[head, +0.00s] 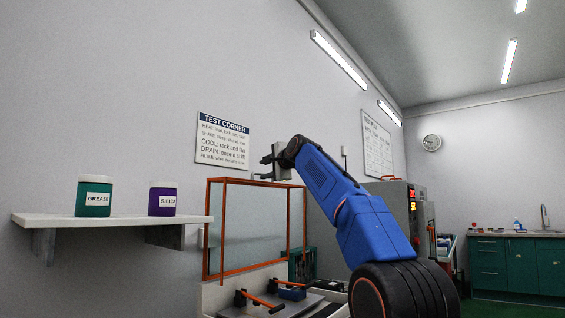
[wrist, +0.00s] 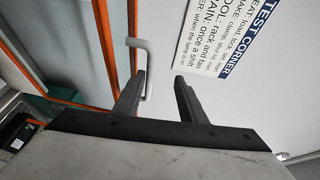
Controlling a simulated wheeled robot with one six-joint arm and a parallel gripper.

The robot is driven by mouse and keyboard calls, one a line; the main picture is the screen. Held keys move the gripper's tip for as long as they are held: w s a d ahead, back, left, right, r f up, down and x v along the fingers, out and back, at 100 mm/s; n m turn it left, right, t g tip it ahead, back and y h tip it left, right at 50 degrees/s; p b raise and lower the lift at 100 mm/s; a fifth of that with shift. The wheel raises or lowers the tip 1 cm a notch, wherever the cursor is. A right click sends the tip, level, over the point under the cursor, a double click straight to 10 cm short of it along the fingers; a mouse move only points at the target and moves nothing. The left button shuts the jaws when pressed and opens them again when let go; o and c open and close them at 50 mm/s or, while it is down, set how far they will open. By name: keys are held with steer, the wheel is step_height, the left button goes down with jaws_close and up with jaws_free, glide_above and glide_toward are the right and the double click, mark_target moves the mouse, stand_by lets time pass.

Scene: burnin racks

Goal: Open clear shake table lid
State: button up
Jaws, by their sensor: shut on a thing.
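The clear shake table lid (head: 255,225) has an orange frame and stands raised, roughly upright, over the shake table (head: 215,298). My gripper (head: 266,168) is at the lid's top edge in the head view. In the wrist view, my gripper (wrist: 160,78) has its two dark fingers around a grey bar handle (wrist: 147,70), which shows close against the left finger. The handle's far end and the exact contact are partly hidden by that finger. Orange lid rails (wrist: 103,40) run along the left of the wrist view.
Clamps with orange handles (head: 262,302) sit on the shake table. A wall shelf (head: 110,220) at left holds a grease jar (head: 94,197) and a silica jar (head: 162,201). A sign (head: 223,140) hangs behind. A grey cabinet (head: 398,205) with red displays stands to the right.

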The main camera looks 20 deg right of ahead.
steer(key=v, duration=1.3)
steer(key=shift+s+r, duration=0.25)
steer(key=shift+s, duration=0.1)
steer(key=shift+d+f, duration=0.1)
steer(key=s+d+f+n+g+h, duration=0.1)
steer(key=s+f+n+g, duration=0.3)
steer(key=s+f, duration=1.2)
steer(key=s+d+f+n+g+h, duration=0.2)
steer(key=s+f+n+g, duration=0.2)
steer(key=s+f, duration=1.3)
steer(key=s+d+f+n+g+h, duration=0.1)
steer(key=s+f+n+g, duration=0.2)
steer(key=s+f, duration=1.3)
step_height(320, 180, down, 17)
steer(key=n, duration=0.3)
steer(key=shift+s+n+g, duration=0.3)
steer(key=shift+s+g, duration=0.1)
steer(key=shift+d, duration=0.15)
